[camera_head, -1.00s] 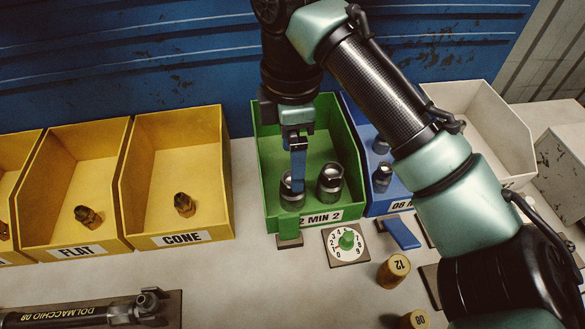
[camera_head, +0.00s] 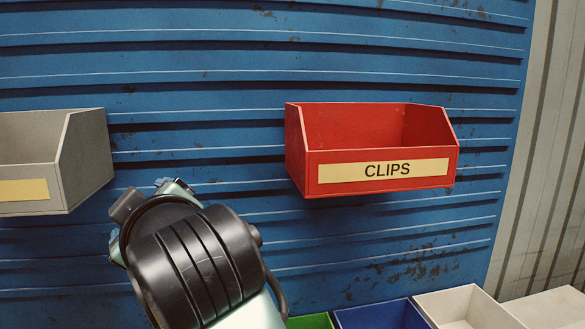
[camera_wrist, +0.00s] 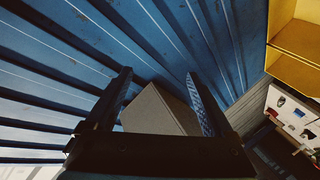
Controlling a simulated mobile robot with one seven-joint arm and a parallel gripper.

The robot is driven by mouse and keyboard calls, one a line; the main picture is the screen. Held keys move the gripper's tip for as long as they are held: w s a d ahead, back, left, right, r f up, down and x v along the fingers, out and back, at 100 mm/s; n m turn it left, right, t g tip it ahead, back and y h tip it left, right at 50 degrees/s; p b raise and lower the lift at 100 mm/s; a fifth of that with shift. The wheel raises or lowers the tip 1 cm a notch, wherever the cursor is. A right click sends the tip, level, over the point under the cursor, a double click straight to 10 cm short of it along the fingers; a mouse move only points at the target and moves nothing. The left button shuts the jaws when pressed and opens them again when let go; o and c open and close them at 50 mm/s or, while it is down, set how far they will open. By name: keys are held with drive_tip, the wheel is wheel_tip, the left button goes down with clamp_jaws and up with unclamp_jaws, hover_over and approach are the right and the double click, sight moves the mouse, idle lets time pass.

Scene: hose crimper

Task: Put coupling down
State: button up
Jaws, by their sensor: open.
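No coupling shows in either current view. My gripper (camera_wrist: 158,74) is open in the wrist view, its two dark fingers spread apart with no coupling between them. A plain grey box-like shape (camera_wrist: 160,112) shows beyond and between the fingers; I cannot tell whether it is the grey wall bin. In the head view my arm's dark wrist part is at the lower left and the fingers are hidden. Only the top edge of the green bin (camera_head: 312,321) shows at the bottom of the head view; its contents are out of sight.
A red CLIPS bin (camera_head: 372,178) and a grey bin (camera_head: 88,160) with a yellow label hang on the blue ribbed wall (camera_head: 220,60). A blue bin (camera_head: 380,316) and a whitish bin (camera_head: 465,308) show at the bottom. Yellow bins (camera_wrist: 298,42) show right in the wrist view.

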drive_tip(key=s+d+r+m+t, duration=0.5)
drive_tip(key=d+r+m+t, duration=0.25)
drive_tip(key=r, duration=0.45)
drive_tip(key=s+d+r+m+t+h, duration=0.4)
drive_tip(key=s+d+m+t+h, duration=0.3)
drive_tip(key=d, duration=0.4)
drive_tip(key=shift+s+r+m+h, duration=0.2)
drive_tip(key=shift+s+m+h, duration=0.15)
drive_tip(key=shift+s+h, duration=0.65)
drive_tip(key=shift+w, duration=0.1)
